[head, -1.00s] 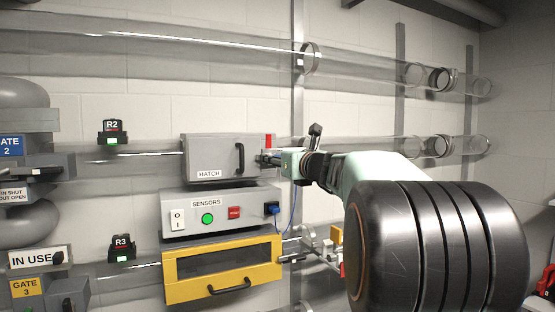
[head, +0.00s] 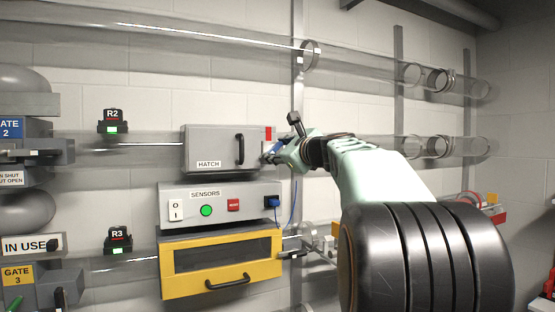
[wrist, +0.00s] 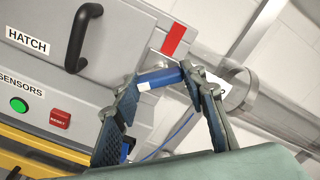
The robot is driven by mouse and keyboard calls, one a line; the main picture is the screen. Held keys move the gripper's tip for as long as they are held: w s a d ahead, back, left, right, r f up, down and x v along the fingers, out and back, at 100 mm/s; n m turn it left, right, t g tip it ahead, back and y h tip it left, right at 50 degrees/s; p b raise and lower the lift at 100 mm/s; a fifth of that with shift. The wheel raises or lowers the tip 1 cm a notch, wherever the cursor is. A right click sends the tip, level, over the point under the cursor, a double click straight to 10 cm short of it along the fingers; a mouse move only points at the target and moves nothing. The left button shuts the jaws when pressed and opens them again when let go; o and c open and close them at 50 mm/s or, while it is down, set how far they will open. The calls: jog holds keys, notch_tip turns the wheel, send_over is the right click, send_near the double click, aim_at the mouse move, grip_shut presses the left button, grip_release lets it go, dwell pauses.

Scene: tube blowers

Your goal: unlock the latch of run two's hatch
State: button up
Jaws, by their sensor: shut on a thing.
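Run two's hatch (head: 208,146) is a grey box labelled HATCH, with a black handle on its front. It also shows in the wrist view (wrist: 110,22), tilted in the picture. The latch (wrist: 158,78) is a blue bar with a white band, beside the hatch's right side, under a red tab (wrist: 174,40). My gripper (wrist: 160,80) is shut on the latch bar, one finger at each end. In the head view my gripper (head: 277,153) is at the hatch's right edge and mostly hides the latch.
Below the hatch is the SENSORS box (head: 187,192) with a green button, a red RESET button and a blue plug (head: 272,202) with its cable. A yellow-framed hatch (head: 170,283) is beneath it. Clear tubes (head: 380,150) run along the wall behind my arm.

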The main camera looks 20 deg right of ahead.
jog(key=n+b, duration=0.3)
jog(key=n, duration=0.1)
jog(key=shift+f+n, duration=0.15)
jog(key=shift+n, duration=0.15)
jog(key=n+b, duration=0.2)
jog(key=n, duration=0.2)
jog(key=shift+n+b, duration=0.35)
jog(key=shift+n, duration=0.05)
jog(key=o, duration=1.2)
jog(key=shift+c, duration=0.2)
jog(key=shift+s, duration=0.1)
jog(key=s, duration=1.2)
jog(key=shift+d, duration=0.2)
jog(key=shift+w, duration=0.1)
